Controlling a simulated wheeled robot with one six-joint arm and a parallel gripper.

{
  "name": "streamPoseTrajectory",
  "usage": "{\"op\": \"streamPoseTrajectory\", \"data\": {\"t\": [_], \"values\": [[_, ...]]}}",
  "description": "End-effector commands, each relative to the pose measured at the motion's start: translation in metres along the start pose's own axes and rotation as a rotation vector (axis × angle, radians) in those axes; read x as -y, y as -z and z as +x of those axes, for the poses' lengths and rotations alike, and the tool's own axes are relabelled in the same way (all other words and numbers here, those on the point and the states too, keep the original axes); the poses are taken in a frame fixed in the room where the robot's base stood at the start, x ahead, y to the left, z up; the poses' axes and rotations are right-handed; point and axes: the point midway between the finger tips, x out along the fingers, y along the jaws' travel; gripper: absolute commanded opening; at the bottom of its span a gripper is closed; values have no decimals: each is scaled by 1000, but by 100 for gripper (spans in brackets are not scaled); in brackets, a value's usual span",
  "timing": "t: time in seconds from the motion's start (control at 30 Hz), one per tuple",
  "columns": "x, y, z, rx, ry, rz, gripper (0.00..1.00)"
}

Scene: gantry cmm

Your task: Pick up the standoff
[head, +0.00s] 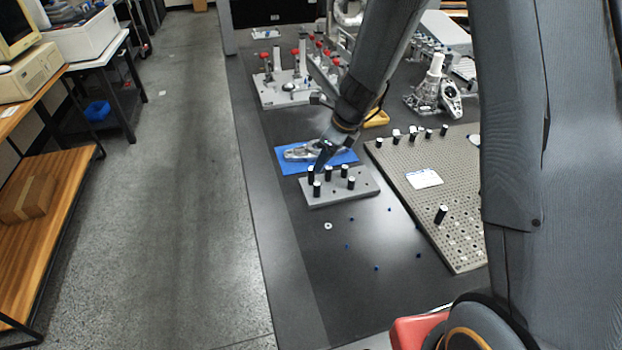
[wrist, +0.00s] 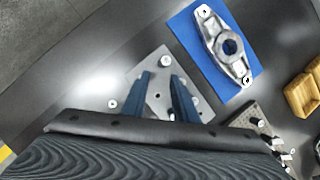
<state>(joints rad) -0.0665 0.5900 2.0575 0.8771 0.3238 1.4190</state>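Several black standoffs with pale tops stand upright on a grey block (head: 340,195). One standoff (head: 310,175) is at the block's left end in the head view, close beside my gripper (head: 320,167). Others are the front-left standoff (head: 317,189) and the right standoff (head: 351,183). In the wrist view my gripper (wrist: 163,78) has two dark blue fingers apart, over the grey block. A round pale top (wrist: 166,60) shows just beyond the fingertips. I cannot tell whether a finger touches any standoff. The lower fingers are partly hidden by my wrist.
A blue mat (head: 347,157) with a metal bracket (head: 300,153) lies behind the block. A perforated plate (head: 455,190) with more standoffs is to the right. A washer (head: 328,226) and small blue bits lie in front. A fixture plate (head: 280,95) stands farther back.

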Motion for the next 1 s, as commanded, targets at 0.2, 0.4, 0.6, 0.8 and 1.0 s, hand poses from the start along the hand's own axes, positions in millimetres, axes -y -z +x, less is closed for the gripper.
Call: {"op": "streamPoseTrajectory", "data": {"t": [0.2, 0.4, 0.6, 0.8, 1.0], "values": [[10, -10, 25, 19, 7, 185, 26], [9, -10, 46, 19, 5, 190, 26], [7, -10, 70, 17, 5, 188, 26], [6, -10, 93, 17, 6, 186, 26], [7, -10, 97, 18, 8, 185, 26]]}}
